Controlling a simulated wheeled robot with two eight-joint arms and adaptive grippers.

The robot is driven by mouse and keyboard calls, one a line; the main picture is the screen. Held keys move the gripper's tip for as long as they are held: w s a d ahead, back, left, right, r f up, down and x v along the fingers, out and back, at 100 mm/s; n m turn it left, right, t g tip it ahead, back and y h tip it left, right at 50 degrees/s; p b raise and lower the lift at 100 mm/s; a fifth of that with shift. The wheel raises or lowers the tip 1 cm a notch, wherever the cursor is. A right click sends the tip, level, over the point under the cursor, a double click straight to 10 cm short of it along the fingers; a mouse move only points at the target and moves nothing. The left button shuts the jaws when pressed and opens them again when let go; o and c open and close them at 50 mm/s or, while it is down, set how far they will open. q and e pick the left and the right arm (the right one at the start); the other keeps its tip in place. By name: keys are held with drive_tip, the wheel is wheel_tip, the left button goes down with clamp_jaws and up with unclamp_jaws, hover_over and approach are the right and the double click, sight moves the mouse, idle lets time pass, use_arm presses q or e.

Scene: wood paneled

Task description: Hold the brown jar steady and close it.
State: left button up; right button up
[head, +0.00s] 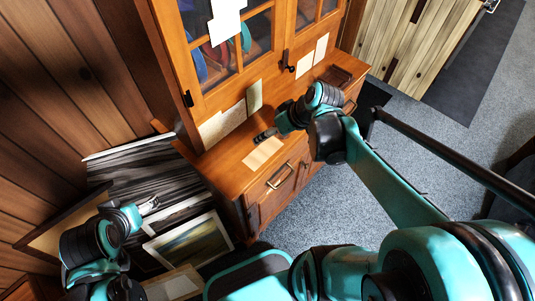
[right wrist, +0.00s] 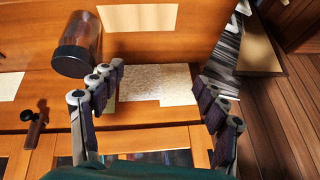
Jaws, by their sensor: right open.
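The brown jar (right wrist: 85,40) shows in the right wrist view at the upper left, over the orange counter. It is see-through brown with a dark lower end; I cannot tell whether that end is its lid. My right gripper (right wrist: 160,80) is open and empty, with the jar outside its fingers, beside the left one. In the head view my right arm reaches over the counter and the jar is hard to tell apart from the dark gripper parts. My left gripper (head: 150,206) is low at the left, away from the counter; its jaws are too small to read.
The wooden cabinet (head: 235,182) has glass doors (head: 208,62) rising behind its counter. A pale paper (head: 262,153) lies on the counter. Framed pictures (head: 188,243) and panels lean at the left near my left arm. Grey carpet (head: 330,195) is open to the right.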

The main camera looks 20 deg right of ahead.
drive_tip(key=s+a+r+m+t+h, duration=0.2)
drive_tip(key=s+a+h, duration=0.1)
drive_tip(key=s, duration=0.4)
drive_tip(key=shift+s+a, duration=0.35)
drive_tip(key=shift+a, duration=0.45)
idle(0.6)
